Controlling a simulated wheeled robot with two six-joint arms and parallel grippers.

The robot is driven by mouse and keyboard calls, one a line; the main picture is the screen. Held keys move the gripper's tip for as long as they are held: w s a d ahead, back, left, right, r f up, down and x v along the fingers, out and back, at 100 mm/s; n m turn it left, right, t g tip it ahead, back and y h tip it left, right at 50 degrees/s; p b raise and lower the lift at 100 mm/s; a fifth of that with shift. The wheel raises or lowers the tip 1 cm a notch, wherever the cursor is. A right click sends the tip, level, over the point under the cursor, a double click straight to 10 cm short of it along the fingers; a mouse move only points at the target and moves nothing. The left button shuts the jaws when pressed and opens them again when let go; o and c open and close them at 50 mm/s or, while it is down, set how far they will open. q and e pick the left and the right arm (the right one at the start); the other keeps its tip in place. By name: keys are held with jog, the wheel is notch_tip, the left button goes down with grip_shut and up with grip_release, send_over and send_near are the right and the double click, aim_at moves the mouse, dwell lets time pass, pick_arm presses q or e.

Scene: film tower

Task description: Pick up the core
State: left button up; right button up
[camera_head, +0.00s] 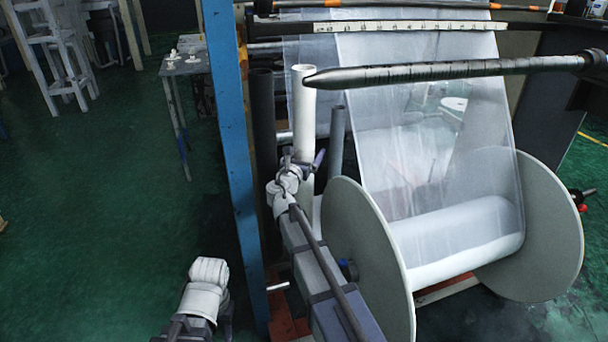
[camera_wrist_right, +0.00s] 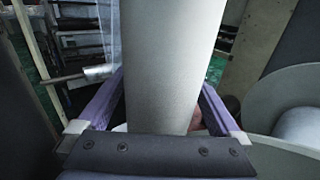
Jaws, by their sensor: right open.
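The core is an upright white tube (camera_head: 303,115) standing between darker tubes, left of the film roll in the head view. It fills the middle of the right wrist view as a pale column (camera_wrist_right: 172,65). My right gripper (camera_head: 305,162) is at the core's middle height. Its two purple fingers (camera_wrist_right: 160,100) are spread, one on each side of the core, with the jaws open. The core's foot is hidden behind my arm and the reel flange. Part of my left arm shows at the lower left of the head view, but its gripper does not.
A dark tube (camera_head: 263,125) and a thinner grey tube (camera_head: 337,135) flank the core. A blue post (camera_head: 232,150) stands to the left. A pointed metal shaft (camera_head: 440,72) reaches over near the core's top. A large reel flange (camera_head: 365,250) is close on the right.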

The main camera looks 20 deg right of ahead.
jog(key=shift+w+d, duration=0.1)
jog(key=shift+c, duration=0.4)
grip_shut()
dwell(0.3)
